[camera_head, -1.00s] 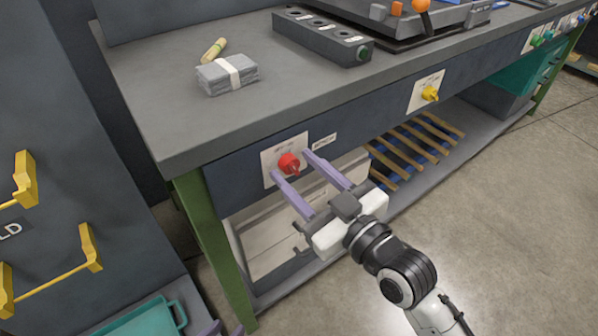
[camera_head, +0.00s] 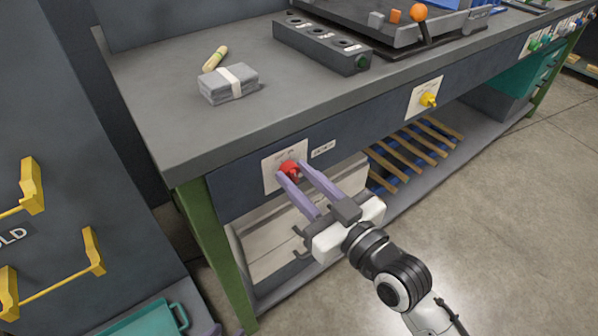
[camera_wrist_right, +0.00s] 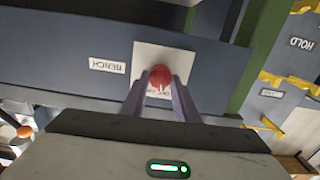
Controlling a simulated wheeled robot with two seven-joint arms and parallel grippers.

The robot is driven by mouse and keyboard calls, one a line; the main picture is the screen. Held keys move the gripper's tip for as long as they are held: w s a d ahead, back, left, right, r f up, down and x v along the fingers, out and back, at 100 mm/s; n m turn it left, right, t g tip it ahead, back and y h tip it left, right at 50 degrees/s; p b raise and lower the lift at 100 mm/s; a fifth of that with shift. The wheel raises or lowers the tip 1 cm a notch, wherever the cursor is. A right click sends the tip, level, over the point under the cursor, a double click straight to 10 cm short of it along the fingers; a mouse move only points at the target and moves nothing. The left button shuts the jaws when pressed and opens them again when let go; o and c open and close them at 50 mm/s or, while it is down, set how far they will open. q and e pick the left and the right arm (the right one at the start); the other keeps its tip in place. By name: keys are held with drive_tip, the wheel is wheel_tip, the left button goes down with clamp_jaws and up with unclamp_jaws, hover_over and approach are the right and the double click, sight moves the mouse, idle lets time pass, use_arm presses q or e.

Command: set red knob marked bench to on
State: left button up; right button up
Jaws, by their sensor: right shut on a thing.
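The red knob (camera_head: 289,167) sits on a pale plate (camera_head: 270,178) on the front of the bench, beside a small label (camera_head: 323,149). In the right wrist view the knob (camera_wrist_right: 160,76) is between the fingertips and the label (camera_wrist_right: 107,66) reads BENCH upside down. My right gripper (camera_head: 292,170) is shut on the red knob, its two lilac fingers on either side of it. The plate's small markings are too blurred to read, and the fingers cover part of the knob. Of my left gripper, only a lilac tip (camera_head: 212,331) seems to show at the bottom edge.
A yellow knob (camera_head: 428,100) is further right on the bench front. A strapped grey bundle (camera_head: 229,84) and a black socket block (camera_head: 320,45) rest on the benchtop. Yellow handles (camera_head: 60,285) stick out from a grey panel at left. Open floor lies at right.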

drive_tip(key=shift+r+m+p, duration=0.2)
drive_tip(key=shift+m+p, duration=0.6)
drive_tip(key=shift+m, duration=0.1)
drive_tip(key=shift+m+p, duration=0.7)
drive_tip(key=shift+m, duration=0.1)
drive_tip(key=m+p, duration=0.1)
drive_tip(key=m, duration=0.2)
drive_tip(key=shift+d+f+p, duration=0.1)
drive_tip(key=shift+f+p, duration=0.1)
drive_tip(key=shift+p, duration=0.15)
use_arm(q)
drive_tip(key=r, duration=0.3)
drive_tip(key=shift+w+a, duration=0.1)
drive_tip(key=shift+a, duration=0.2)
use_arm(e)
drive_tip(key=shift+w+m, duration=0.1)
drive_tip(key=shift+m, duration=0.3)
drive_tip(key=o, duration=1.1)
drive_tip(key=shift+c, duration=0.2)
use_arm(q)
drive_tip(key=shift+d, duration=0.1)
